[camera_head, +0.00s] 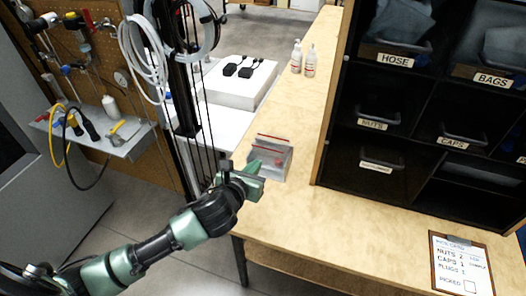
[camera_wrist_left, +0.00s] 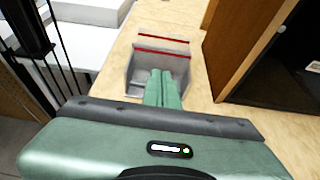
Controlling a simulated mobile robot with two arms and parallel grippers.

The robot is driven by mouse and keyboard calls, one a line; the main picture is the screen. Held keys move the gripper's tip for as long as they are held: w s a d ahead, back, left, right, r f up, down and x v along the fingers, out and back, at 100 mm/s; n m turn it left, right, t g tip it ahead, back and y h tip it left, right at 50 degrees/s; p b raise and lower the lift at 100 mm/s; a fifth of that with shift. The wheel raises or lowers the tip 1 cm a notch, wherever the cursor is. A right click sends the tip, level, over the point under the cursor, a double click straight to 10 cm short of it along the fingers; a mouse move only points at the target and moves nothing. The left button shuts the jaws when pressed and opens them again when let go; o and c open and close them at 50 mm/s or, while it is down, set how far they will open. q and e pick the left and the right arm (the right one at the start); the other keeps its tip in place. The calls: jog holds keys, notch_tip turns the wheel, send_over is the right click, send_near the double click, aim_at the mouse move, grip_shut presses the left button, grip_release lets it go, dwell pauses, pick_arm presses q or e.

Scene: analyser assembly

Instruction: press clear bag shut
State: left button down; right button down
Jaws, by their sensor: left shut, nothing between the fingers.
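The clear bag (camera_head: 268,160) lies on the wooden table by the left front corner of the dark shelf unit. It has two red strips across its mouth, and they look apart from each other. The bag also shows in the left wrist view (camera_wrist_left: 138,78). A small red item shows at the bag in the head view. My left gripper (camera_head: 256,165) is shut and empty, with its green fingers (camera_wrist_left: 163,78) over the near part of the bag, short of the red strips. I cannot tell whether the fingertips touch the bag. My right gripper is not in view.
The shelf unit (camera_head: 318,150) with labelled bins stands right of the bag. A clipboard (camera_head: 462,262) lies at the table's front right. Two white bottles (camera_head: 309,62) stand farther back. A white box (camera_head: 235,90) with black items is at left.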

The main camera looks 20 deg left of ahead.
aim_at(267, 147)
pick_arm(q)
jog(key=w, duration=0.6)
jog(key=shift+w+d+f+p, duration=0.15)
jog(key=shift+w+f+p, duration=0.2)
jog(key=shift+w, duration=0.05)
jog(key=shift+r, duration=0.1)
jog(key=w+g+p, duration=0.1)
jog(key=w+p, duration=0.1)
jog(key=p, duration=0.3)
jog(key=w+r+g+p, duration=0.1)
jog(key=w+g+p, duration=0.1)
jog(key=p, duration=0.4)
jog(key=shift+w+r, duration=0.1)
jog(key=shift+r, duration=0.1)
jog(key=shift+w+d+f, duration=0.1)
jog(key=shift+w+f, duration=0.2)
jog(key=shift+w, duration=0.2)
jog(key=shift+s, duration=0.2)
